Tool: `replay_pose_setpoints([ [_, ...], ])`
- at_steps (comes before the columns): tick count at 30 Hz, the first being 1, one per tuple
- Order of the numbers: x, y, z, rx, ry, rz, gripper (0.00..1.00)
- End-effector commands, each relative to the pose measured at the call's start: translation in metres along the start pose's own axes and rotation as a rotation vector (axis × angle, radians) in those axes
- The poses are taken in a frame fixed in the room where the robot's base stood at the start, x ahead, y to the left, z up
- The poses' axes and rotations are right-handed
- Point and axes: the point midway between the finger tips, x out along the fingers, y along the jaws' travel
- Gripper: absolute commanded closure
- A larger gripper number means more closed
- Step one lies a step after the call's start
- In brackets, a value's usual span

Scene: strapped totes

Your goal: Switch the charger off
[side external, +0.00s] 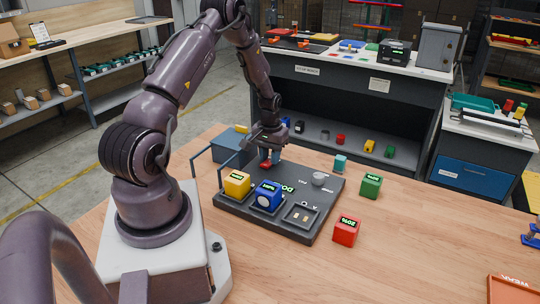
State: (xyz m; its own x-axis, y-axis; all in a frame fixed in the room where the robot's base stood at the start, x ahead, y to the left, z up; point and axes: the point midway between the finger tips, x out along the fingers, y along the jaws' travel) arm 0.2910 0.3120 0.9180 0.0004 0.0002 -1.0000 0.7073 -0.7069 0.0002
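The charger (257,222) is a dark flat board on the wooden table, with partly hidden green lettering. A yellow block (237,184) and a blue block (267,195) sit on its near left part. A square recess (300,216) with small metal contacts is empty. A round grey knob (319,179) stands near its right edge. My gripper (269,158) points down at the board's far edge, by a small red part (266,164) that may be a switch. The fingers are small and partly hidden, so I cannot tell whether they are open or touch it.
A green block (371,186), a red block (346,231) and a small teal block (340,163) stand right of the board. A blue-grey box (232,148) and a dark bar handle lie at its left. An orange tray (512,290) is at the near right. The table's front middle is clear.

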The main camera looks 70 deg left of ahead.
Motion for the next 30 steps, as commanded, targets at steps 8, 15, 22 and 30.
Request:
replay_pose_setpoints([
  [8, -0.0015, 0.0002, 0.0031, 0.001, 0.089, 0.000, 0.96],
  [15, -0.0028, 0.0004, 0.0062, 0.002, 0.228, 0.000, 0.96],
  [22, -0.0037, 0.0004, 0.0062, 0.002, 0.261, 0.000, 0.96],
  [30, -0.0038, 0.0003, 0.0062, 0.002, 0.259, 0.000, 0.52],
])
